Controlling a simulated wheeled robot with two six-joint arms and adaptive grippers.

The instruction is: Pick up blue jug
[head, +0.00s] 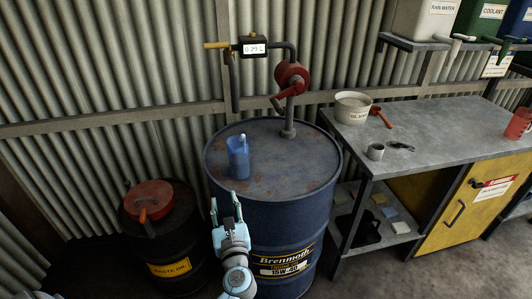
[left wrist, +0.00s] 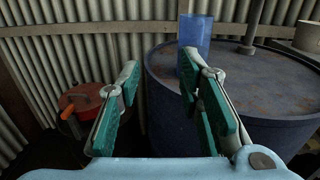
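The blue jug (head: 238,158) stands upright on top of the dark blue drum (head: 290,180), near the left side of its lid. It also shows in the left wrist view (left wrist: 195,42), just beyond and above my right-hand finger, which hides its lower part. My left gripper (head: 226,206) is open and empty, in front of the drum's near left edge and short of the jug. Its green-padded fingers show spread apart in the left wrist view (left wrist: 165,90). My right gripper is not in view.
A hand pump (head: 290,78) with a pipe and meter (head: 253,46) rises from the drum's back. A waste oil drum (head: 165,235) with a red funnel (head: 149,199) stands left.

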